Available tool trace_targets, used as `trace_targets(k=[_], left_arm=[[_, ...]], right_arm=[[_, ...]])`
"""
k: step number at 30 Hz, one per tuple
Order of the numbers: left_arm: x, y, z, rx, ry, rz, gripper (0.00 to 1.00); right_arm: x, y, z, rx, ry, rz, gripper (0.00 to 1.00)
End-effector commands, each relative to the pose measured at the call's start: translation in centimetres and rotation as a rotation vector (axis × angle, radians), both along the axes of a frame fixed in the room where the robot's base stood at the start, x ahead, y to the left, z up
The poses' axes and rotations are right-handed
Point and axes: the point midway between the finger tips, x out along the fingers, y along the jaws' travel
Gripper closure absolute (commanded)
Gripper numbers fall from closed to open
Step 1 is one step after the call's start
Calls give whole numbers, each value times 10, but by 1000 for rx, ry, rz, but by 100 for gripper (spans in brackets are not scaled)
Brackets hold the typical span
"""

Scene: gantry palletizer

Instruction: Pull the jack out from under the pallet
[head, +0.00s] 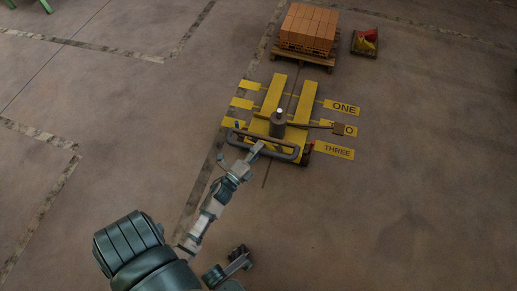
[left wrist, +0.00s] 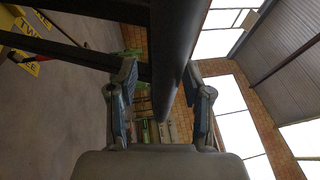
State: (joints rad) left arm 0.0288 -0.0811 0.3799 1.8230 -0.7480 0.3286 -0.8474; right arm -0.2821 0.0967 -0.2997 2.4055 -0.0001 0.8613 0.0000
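The yellow pallet jack (head: 269,101) stands on the floor in the head view, its two forks pointing away from me. The pallet (head: 303,58) bears a stack of brown bricks (head: 309,27) beyond the fork tips. Bare floor shows between the tips and the pallet, so the forks are clear of it. My left gripper (head: 255,150) is at the jack's dark handle bar (head: 275,146). In the left wrist view a dark bar (left wrist: 174,50) runs between the fingers (left wrist: 162,95), which stand apart with a gap on one side.
A small dark tray (head: 364,43) with red and yellow items sits right of the pallet. The near floor is open.

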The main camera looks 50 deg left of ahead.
Motion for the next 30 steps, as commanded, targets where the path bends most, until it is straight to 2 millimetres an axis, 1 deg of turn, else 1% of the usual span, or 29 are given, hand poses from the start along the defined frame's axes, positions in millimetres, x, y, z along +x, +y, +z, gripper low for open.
trace_targets(k=[5, 8, 11, 18, 21, 25, 30], left_arm=[[0, -1, 1, 0, -3, -2, 50], [-6, -2, 0, 0, -2, -2, 50], [-21, -5, -3, -2, -1, -1, 50], [-74, -11, -15, -4, 2, 1, 50], [-92, -13, -18, -4, 2, 1, 50], [-108, -15, -21, -2, 2, 0, 50], [-116, -16, -23, -2, 1, 1, 50]], right_arm=[[1, -1, 0, 5, 2, -4, 100], [-1, -1, 1, 5, 0, -4, 100], [-1, -1, 1, 5, -1, -3, 100], [-1, 0, 2, 4, -3, -2, 100], [-1, 0, 2, 4, -3, -2, 100], [-1, 0, 2, 3, -3, -1, 100], [-1, 0, 2, 3, -3, -1, 100]])
